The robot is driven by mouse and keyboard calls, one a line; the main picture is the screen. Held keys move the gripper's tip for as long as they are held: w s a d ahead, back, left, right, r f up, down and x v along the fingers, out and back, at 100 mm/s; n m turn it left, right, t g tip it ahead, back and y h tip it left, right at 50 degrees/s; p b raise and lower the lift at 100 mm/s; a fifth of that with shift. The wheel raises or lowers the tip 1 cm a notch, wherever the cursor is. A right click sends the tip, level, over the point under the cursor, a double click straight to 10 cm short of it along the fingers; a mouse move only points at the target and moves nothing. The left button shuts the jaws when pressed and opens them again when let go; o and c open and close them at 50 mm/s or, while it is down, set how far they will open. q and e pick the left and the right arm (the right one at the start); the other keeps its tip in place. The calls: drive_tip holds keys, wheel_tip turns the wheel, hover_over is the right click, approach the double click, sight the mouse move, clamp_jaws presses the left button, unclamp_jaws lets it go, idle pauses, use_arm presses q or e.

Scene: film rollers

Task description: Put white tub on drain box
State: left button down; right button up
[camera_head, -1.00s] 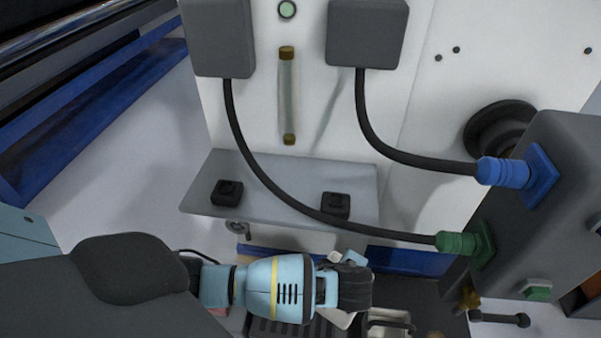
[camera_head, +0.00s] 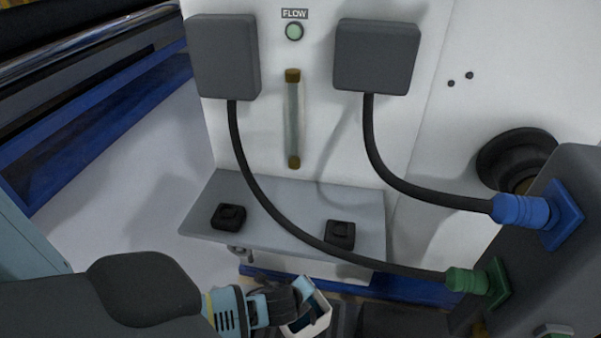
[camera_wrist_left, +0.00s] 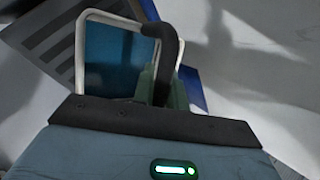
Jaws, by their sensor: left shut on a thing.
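The white tub (camera_head: 322,322) is at the bottom middle of the head view, tilted, with its dark blue inside showing. In the left wrist view its white rim and blue inside (camera_wrist_left: 110,62) show. My left gripper (camera_head: 298,297) is shut on the tub's rim; its fingers (camera_wrist_left: 165,85) also show in the left wrist view. A dark slatted surface (camera_wrist_left: 48,40), probably the drain box, lies beyond the tub at the upper left of the wrist view. I cannot tell whether the tub touches it. My right gripper is not in view.
A grey shelf (camera_head: 280,215) with two black blocks juts from the white panel above the tub. Two black cables (camera_head: 372,150) hang across the panel to blue and green connectors on a dark housing (camera_head: 550,260) at right. White floor lies at left.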

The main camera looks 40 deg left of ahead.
use_arm(q)
wheel_tip(320, 180, down, 4)
drive_tip(key=shift+f+b, duration=0.1)
drive_tip(key=shift+b, duration=0.75)
drive_tip(key=shift+f, duration=0.15)
wheel_tip(320, 180, down, 5)
drive_tip(key=b, duration=0.2)
drive_tip(key=shift+b, duration=0.35)
drive_tip(key=shift+r, duration=0.2)
